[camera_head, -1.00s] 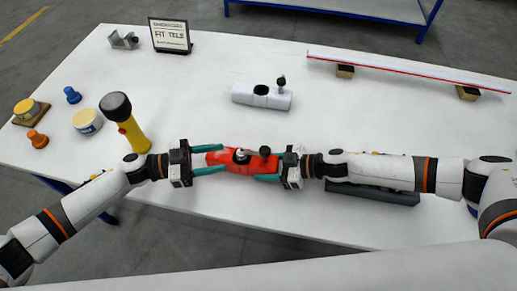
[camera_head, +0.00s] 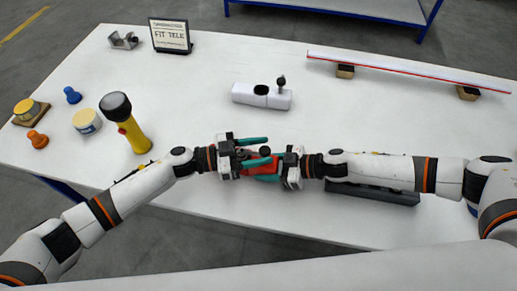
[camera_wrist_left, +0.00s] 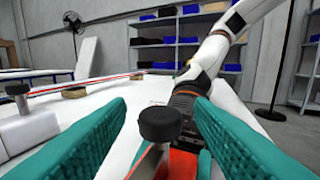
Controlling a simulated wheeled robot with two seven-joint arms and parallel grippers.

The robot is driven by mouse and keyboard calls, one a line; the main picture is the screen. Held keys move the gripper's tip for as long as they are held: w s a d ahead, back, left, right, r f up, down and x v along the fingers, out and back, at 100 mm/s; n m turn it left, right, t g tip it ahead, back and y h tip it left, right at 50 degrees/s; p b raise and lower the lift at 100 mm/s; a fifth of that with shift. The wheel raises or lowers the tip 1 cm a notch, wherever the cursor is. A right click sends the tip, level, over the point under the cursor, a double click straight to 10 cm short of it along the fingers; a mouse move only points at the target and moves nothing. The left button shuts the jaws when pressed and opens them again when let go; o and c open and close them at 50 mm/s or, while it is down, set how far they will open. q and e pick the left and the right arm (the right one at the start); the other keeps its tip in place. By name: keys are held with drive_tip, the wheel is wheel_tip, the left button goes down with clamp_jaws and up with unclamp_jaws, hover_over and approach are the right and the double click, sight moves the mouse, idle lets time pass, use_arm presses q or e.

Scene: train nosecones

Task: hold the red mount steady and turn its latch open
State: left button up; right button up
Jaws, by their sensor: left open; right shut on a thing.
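The red mount (camera_head: 262,169) lies near the table's front middle, partly hidden by both grippers. Its dark latch knob (camera_head: 264,151) stands up from it and shows large in the left wrist view (camera_wrist_left: 160,125). My right gripper (camera_head: 270,166) is shut on the mount from the right. My left gripper (camera_head: 268,149) is open over the mount from the left, its teal fingers on either side of the latch knob. In the left wrist view gaps show between the fingers and the knob. Red parts of the mount (camera_wrist_left: 183,165) show beneath.
A white mount (camera_head: 262,96) with a dark knob stands behind. A dark grey bar (camera_head: 372,194) lies under my right arm. A yellow flashlight (camera_head: 132,130) stands left. A long white rail (camera_head: 410,70) rests on blocks at back right. The table's middle is mostly clear.

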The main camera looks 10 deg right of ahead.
use_arm(q)
drive_tip(key=c, duration=1)
drive_tip(key=shift+w+m+g, duration=0.1)
drive_tip(key=shift+m+g, duration=0.2)
drive_tip(key=shift+g, duration=0.2)
drive_tip(key=m+g, duration=0.1)
drive_tip(key=g, duration=0.1)
drive_tip(key=m+g, duration=0.2)
drive_tip(key=m+g+y, duration=0.1)
drive_tip(key=g, duration=0.1)
drive_tip(key=shift+w+d+g, duration=0.15)
drive_tip(key=shift+w+g, duration=0.2)
drive_tip(key=shift+g, duration=0.05)
drive_tip(key=shift+w+d+f+m+g+y, duration=0.1)
drive_tip(key=shift+m+g+y, duration=0.6)
drive_tip(key=shift+m+g, duration=0.4)
drive_tip(key=shift+w+m+g+y, duration=0.1)
drive_tip(key=shift+m+g+y, duration=0.7)
drive_tip(key=shift+g, duration=0.5)
drive_tip(key=shift+m+g, duration=0.4)
drive_tip(key=shift+s, duration=0.1)
drive_tip(key=o, duration=1)
drive_tip(key=shift+r, duration=0.25)
